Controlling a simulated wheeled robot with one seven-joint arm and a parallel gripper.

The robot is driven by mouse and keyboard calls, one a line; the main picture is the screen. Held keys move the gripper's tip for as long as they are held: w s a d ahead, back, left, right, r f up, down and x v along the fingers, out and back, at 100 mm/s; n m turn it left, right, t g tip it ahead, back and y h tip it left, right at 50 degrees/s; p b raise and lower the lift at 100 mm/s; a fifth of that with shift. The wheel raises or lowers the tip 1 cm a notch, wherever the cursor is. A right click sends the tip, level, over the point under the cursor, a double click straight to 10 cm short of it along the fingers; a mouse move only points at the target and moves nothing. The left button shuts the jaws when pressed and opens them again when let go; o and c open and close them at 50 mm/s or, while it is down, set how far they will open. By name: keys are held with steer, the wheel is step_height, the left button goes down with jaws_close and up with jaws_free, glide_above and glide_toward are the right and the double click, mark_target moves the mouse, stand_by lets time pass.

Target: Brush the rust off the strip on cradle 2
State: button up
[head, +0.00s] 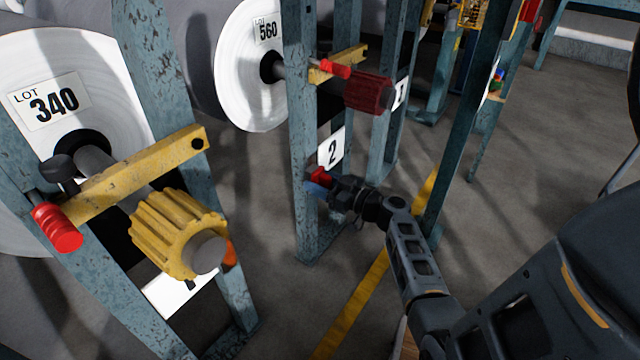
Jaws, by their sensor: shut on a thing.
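The white plate marked 2 (331,149) hangs low on a worn blue-green cradle frame (303,120), below the roll labelled LOT 560 (246,70). My gripper (329,187) is at this frame, just below the plate, beside the left post. It is shut on a small red and blue thing (319,178), which I take for the brush. Its red part is on top and its blue part below, close to the post. I cannot tell whether it touches the frame. I cannot make out a rusty strip; the brush and gripper may cover it.
A dark red knob (368,93) juts above my gripper. A yellow floor line (355,305) crosses open grey floor.

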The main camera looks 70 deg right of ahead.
mark_target(330, 181)
steer(key=shift+d+r, duration=0.85)
steer(key=shift+d, duration=1.1)
steer(key=shift+w+a, duration=0.2)
steer(key=shift+a, duration=1.8)
steer(key=shift+s, duration=0.1)
steer(key=shift+v, duration=2.95)
steer(key=shift+s, duration=0.1)
steer(key=shift+v, duration=1.4)
